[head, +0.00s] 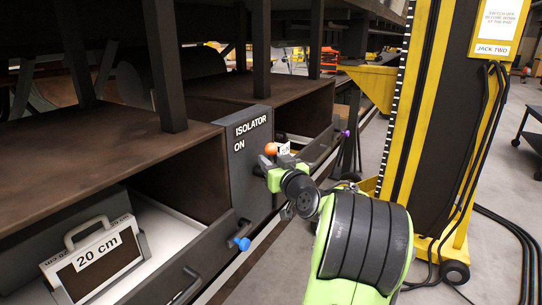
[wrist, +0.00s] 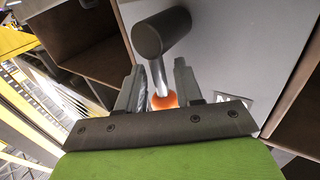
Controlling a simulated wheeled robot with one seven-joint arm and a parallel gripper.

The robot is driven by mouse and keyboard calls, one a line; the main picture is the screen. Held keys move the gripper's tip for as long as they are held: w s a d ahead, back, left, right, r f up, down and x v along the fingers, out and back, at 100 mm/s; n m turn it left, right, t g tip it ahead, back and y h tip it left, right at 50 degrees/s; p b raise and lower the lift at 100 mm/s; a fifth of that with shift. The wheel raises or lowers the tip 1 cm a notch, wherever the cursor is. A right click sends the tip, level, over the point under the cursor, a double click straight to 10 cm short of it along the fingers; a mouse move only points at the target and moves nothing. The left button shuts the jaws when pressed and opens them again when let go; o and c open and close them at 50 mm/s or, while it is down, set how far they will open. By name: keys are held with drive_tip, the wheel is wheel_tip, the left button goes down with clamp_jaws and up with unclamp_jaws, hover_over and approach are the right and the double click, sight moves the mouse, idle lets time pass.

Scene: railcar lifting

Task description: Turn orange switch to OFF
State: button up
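The isolator panel (head: 246,183) is a grey post marked ISOLATOR and ON. Its switch has an orange ball (head: 271,149), seen just above my gripper (head: 272,166) in the head view. In the wrist view a dark cylindrical hub (wrist: 161,32) stands out from the panel (wrist: 222,60), with a metal rod running from it to the orange ball (wrist: 165,99). My gripper (wrist: 158,85) has one finger on each side of the rod and ball, with visible gaps. The ball's lower part is hidden behind the gripper body. Only part of the lettering shows in the wrist view.
An open drawer (head: 190,268) with a blue knob (head: 243,243) juts out at lower left and holds a 20 cm block (head: 98,258). Another open drawer (head: 322,146) is on the right of the panel. A yellow jack column (head: 408,110) stands to the right, with cables on the floor.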

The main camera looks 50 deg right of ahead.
drive_tip(key=shift+w+d, duration=0.15)
drive_tip(key=shift+w, duration=0.1)
drive_tip(key=shift+c, duration=0.4)
clamp_jaws()
